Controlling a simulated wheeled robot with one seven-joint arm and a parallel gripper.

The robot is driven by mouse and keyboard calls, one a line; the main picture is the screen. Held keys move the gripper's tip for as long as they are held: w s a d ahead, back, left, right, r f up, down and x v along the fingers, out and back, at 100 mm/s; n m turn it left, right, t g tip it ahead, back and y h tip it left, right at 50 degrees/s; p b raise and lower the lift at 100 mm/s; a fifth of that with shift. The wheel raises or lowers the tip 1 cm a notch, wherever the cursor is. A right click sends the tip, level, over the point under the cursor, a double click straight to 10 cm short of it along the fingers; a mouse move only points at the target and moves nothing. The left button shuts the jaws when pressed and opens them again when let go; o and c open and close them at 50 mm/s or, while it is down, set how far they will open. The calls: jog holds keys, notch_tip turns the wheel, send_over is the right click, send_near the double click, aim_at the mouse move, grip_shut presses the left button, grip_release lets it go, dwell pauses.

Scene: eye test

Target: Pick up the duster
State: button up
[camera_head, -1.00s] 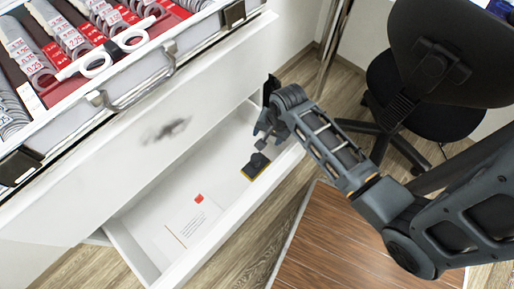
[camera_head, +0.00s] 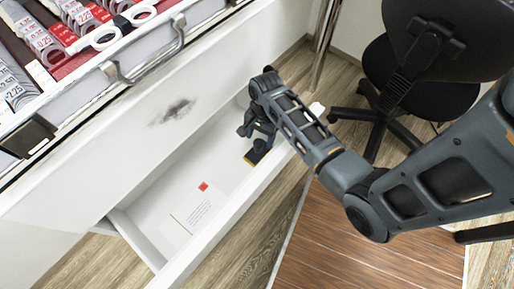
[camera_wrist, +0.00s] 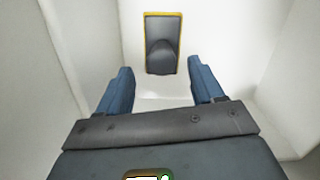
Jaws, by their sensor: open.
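The duster (camera_head: 254,155) is a dark grey block with a yellow-edged base, lying in the open white drawer (camera_head: 150,200). My gripper (camera_head: 252,132) is inside the drawer and partly covers the duster in the head view. In the wrist view the duster (camera_wrist: 161,38) stands out against the white drawer floor, with a rounded dark grip on its top. My gripper's two blue-grey fingers (camera_wrist: 161,78) are apart, with nothing between their tips. The duster shows just beyond them, roughly centred.
A paper card (camera_head: 190,210) with a red mark lies on the drawer floor. White drawer walls flank the gripper. Above is a case of trial lenses (camera_head: 75,35). A black office chair (camera_head: 425,75) stands at right, and a brown wooden surface (camera_head: 350,235) is at the front.

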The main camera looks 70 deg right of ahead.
aim_at(259, 142)
jog(key=f, duration=0.1)
jog(key=f+b, duration=0.1)
jog(key=f, duration=0.3)
jog(key=shift+w+a+f, duration=0.15)
jog(key=shift+a, duration=0.25)
jog(key=c, duration=1.1)
